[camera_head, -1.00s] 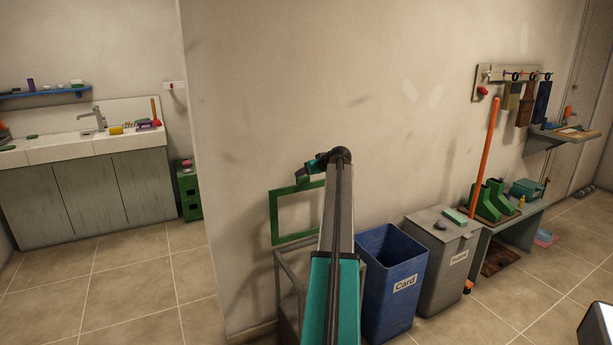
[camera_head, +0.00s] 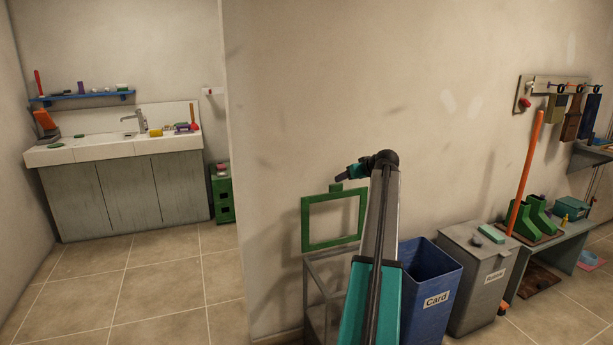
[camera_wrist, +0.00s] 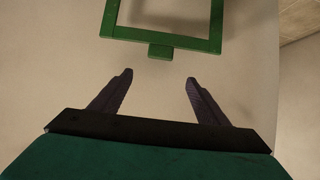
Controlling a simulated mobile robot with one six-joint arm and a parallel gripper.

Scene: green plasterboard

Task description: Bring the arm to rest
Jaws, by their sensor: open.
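My arm reaches up and away from the bottom middle of the head view, its wrist bent to the left at the top. My gripper (camera_wrist: 158,95) is open in the wrist view, with its two dark fingers apart and nothing between them. In the head view the gripper end (camera_head: 352,173) shows small, just above a green frame (camera_head: 305,222). The green frame (camera_wrist: 160,38) also shows in the wrist view, ahead of the fingertips and apart from them. Its small tab points toward the gap between the fingers.
A grey open-framed bin (camera_head: 318,268) stands under the green frame. A blue Card bin (camera_head: 430,290) and a grey lidded bin (camera_head: 480,275) stand to the right, then a bench (camera_head: 565,245) with green boots. A sink counter (camera_head: 130,190) stands at the left. Floor at left is clear.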

